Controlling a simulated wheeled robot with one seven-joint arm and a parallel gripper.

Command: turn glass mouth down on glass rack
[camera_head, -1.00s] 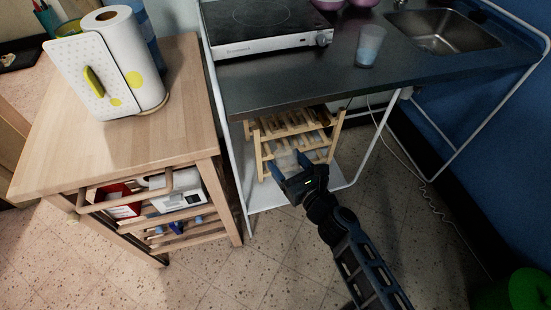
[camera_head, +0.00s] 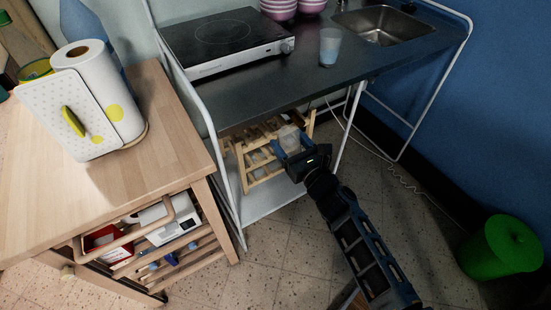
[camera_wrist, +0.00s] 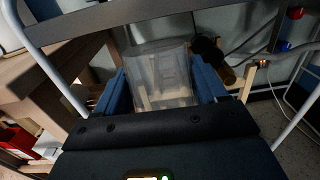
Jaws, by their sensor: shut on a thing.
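My gripper (camera_head: 291,147) is shut on a clear, cloudy-looking glass (camera_head: 289,136), just in front of the right side of the wooden rack. In the wrist view the glass (camera_wrist: 160,75) sits between my two blue fingers. I cannot tell which end of it is the mouth. The light wooden rack (camera_head: 250,160) stands under the counter on a white lower shelf; my gripper and the glass hide part of it. Another glass (camera_head: 330,47), bluish in its lower part, stands on the counter near the sink.
The dark counter (camera_head: 290,85) overhangs the rack, with a hob (camera_head: 224,38) and sink (camera_head: 385,24) on top. White frame legs (camera_head: 350,125) stand close to my gripper's right. A wooden trolley (camera_head: 180,130) is at left. A green bin (camera_head: 500,248) stands on the floor at right.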

